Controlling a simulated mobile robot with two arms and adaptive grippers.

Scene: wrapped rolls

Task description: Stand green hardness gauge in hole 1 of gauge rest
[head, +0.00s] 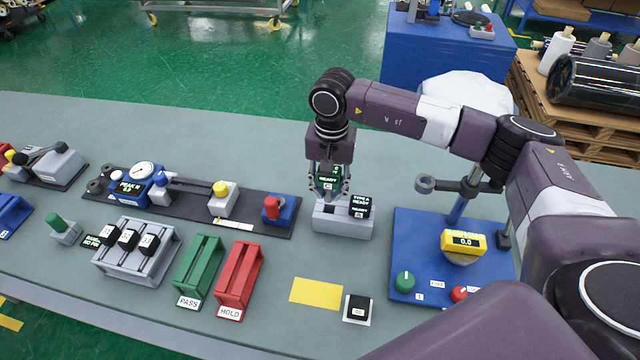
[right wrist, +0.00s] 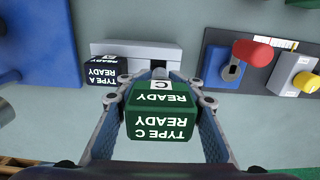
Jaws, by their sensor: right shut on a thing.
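The green hardness gauge (head: 327,178), marked TYPE C READY, is between the fingers of my right gripper (head: 329,182). In the right wrist view my right gripper (right wrist: 158,108) is shut on the green gauge (right wrist: 160,122) by its sides. The grey gauge rest (head: 341,229) lies directly below, and it shows in the right wrist view (right wrist: 150,48) beyond the gauge. A black TYPE A gauge (head: 361,206) stands at the rest's right end. The green gauge is over the rest's left part. Its lower end and the hole under it are hidden. My left gripper is out of view.
A blue test stand (head: 403,252) is to the right of the rest. A dark rail with a red-handled clamp (head: 271,207) is on its left. A yellow mat (head: 316,292), a green rack (head: 198,270) and a red rack (head: 240,280) lie in front.

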